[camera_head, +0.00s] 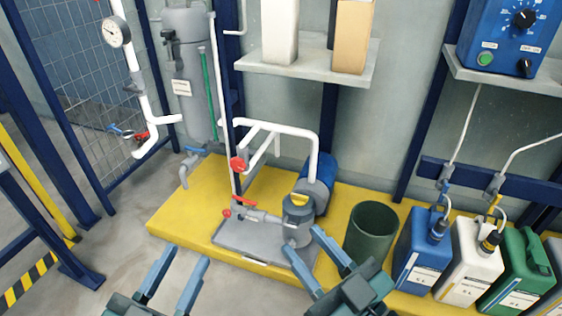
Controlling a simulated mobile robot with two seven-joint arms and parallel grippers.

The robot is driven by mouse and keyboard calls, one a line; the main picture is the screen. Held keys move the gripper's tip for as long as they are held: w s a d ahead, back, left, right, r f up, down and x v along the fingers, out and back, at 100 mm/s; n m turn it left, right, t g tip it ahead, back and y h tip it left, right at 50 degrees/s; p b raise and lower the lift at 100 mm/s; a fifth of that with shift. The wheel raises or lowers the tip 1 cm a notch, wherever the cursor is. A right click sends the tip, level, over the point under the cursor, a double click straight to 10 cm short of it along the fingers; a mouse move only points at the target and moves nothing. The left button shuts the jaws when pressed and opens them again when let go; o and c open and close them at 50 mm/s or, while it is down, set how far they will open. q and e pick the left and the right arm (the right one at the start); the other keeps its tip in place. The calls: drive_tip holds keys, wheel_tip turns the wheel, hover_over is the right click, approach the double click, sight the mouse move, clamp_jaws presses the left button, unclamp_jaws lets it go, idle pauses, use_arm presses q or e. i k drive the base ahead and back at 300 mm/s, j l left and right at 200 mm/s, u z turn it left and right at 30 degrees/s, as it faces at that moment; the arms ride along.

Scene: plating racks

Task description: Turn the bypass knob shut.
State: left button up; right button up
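A round red knob (237,163) sits on the white pipework above the pump skid. A smaller red handle (227,213) sits lower, by the grey pipe left of the pump (298,215). I cannot tell which of these is the bypass knob, or how far either is turned. My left gripper (185,256) is open and empty, in front of the yellow platform's left part. My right gripper (304,241) is open, its fingers overlapping the pump's base in the picture. Neither gripper appears to hold anything.
The yellow platform (175,215) carries a dark green bin (372,228) and blue, white and green canisters (420,250) at right. A grey tank (190,75) and gauge pipe (133,60) stand at left. A blue control box (505,35) sits on a shelf.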

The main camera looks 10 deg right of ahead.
sight(237, 164)
drive_tip(key=i+j+z, duration=0.1)
drive_tip(key=z, duration=0.4)
drive_tip(key=j+z, duration=0.25)
drive_tip(key=z, duration=0.25)
drive_tip(key=j+z, duration=0.2)
drive_tip(key=z, duration=0.25)
drive_tip(key=j+z, duration=0.3)
drive_tip(key=j, duration=0.25)
drive_tip(key=k+j+z, duration=0.1)
drive_tip(key=j+z, duration=0.2)
drive_tip(key=j, duration=1.65)
drive_tip(key=i+z, duration=0.05)
